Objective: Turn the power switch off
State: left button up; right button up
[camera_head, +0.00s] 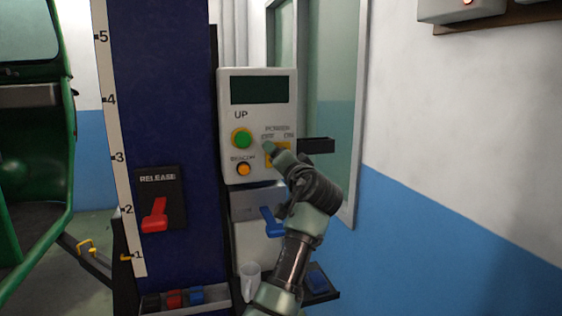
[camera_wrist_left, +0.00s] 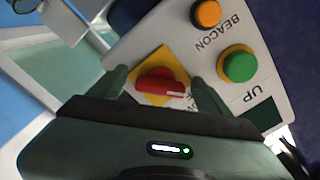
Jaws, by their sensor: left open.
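The power switch is a red knob (camera_wrist_left: 160,82) on a yellow plate (camera_wrist_left: 146,56) of the grey control box (camera_head: 258,176). In the left wrist view, the knob's white mark points toward the panel's upper left, the side of the small, blurred OFF label in the head view. My left gripper (camera_wrist_left: 163,76) is open, with one finger on each side of the knob; contact cannot be told. In the head view, my left gripper (camera_head: 272,149) hides the knob and part of the yellow plate. My right gripper is not in view.
The box also carries a green UP button (camera_head: 241,139), an orange BEACON button (camera_head: 243,169) and a dark display (camera_head: 258,90). A red RELEASE lever (camera_head: 155,214) is on the blue column.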

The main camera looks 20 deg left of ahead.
pick_arm(q)
jog(key=b+v, duration=0.2)
jog(key=v, duration=0.5)
jog(key=shift+s+d, duration=0.25)
jog(key=shift+s, duration=0.1)
